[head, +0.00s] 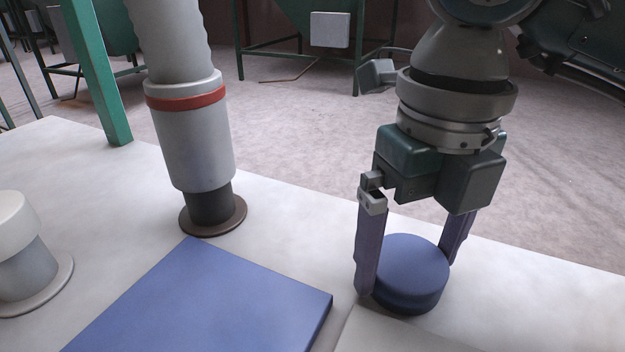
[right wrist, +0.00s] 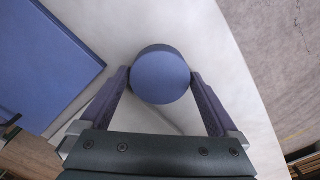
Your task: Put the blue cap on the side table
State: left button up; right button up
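The blue cap (head: 410,272) is a short, dark blue round piece low over the white tabletop (head: 290,215), near its far edge. My right gripper (head: 408,272) reaches down from above, with one purple finger against each side of the cap. The right wrist view also shows the cap (right wrist: 160,76) between the two fingertips, with no clear gap on either side. I cannot tell whether its underside touches the surface. My left gripper is out of view. Which surface is the side table is not clear.
A flat blue panel (head: 215,300) lies left of the cap. A grey-white column with a red ring (head: 190,130) stands on a brown disc behind it. A white-topped cylinder (head: 20,250) stands at the far left. Green-framed hoppers (head: 330,30) stand beyond the open floor.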

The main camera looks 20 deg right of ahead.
aim_at(408, 259)
jog(key=shift+r, duration=0.1)
jog(key=shift+r, duration=0.3)
notch_tip(408, 259, up, 12)
jog(key=p, duration=0.3)
jog(key=shift+f+p, duration=0.2)
jog(key=shift+p, duration=0.15)
